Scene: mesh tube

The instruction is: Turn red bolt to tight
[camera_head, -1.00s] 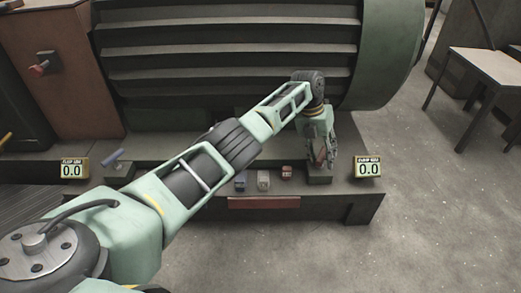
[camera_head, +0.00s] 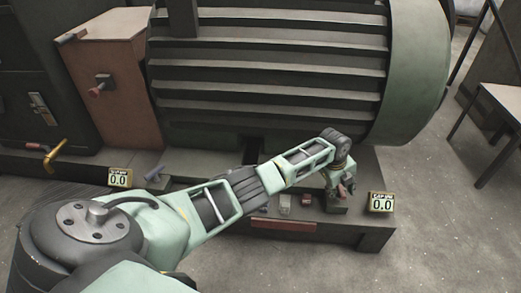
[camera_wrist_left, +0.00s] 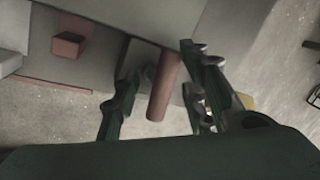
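The red bolt's bar (camera_head: 350,185) stands at the right end of the machine's base, on a small dark block (camera_head: 337,209). In the left wrist view the red bar (camera_wrist_left: 164,88) lies slightly tilted between my fingers. My left gripper (camera_head: 343,186) is over it, and the arm hides part of it. In the wrist view the fingers of this gripper (camera_wrist_left: 160,72) are spread on either side of the bar, with a gap visible on the left. The right finger is closer; contact cannot be told. My right gripper is not in view.
A display reading 0.0 (camera_head: 381,202) stands right of the bolt; another 0.0 display (camera_head: 120,178) is at left, beside a blue-grey bar (camera_head: 155,172). Small blocks, one red (camera_head: 306,199), sit left of my gripper. The large ribbed green machine (camera_head: 270,65) rises behind.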

